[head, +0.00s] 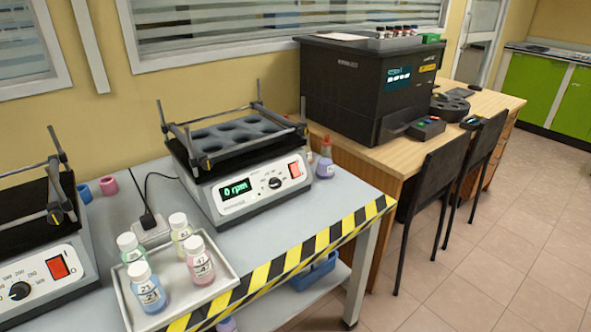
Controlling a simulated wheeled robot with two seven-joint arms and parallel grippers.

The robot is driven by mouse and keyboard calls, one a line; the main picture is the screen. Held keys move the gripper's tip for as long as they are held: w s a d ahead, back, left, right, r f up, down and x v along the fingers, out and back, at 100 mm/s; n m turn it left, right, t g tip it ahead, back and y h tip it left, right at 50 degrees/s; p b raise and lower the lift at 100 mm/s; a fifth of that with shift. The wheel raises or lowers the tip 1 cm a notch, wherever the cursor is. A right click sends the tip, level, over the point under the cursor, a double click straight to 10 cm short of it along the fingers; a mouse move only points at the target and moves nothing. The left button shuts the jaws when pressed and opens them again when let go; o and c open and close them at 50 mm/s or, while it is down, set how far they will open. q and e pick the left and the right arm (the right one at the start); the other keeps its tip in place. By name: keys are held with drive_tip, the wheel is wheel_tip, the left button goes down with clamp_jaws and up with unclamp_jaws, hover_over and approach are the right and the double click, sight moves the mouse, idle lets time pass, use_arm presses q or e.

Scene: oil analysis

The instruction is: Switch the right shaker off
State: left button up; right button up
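The right shaker (246,172) stands on the grey table in the middle of the head view. Its display (235,189) reads 0 rpm in green. A black knob (275,183) sits right of the display, and a red power switch (294,170) is at the right end of the front panel. The top tray of the right shaker is empty. A second shaker (38,262) is cut off at the left edge, with its own red switch (58,267) and knob. Neither of my grippers shows in the head view.
A metal tray (221,296) with several capped bottles stands in front of the right shaker. A purple bottle (325,160) stands to its right. A striped yellow-black edge (290,260) borders the table. A wooden desk (372,160) with a black machine (362,85) is beyond.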

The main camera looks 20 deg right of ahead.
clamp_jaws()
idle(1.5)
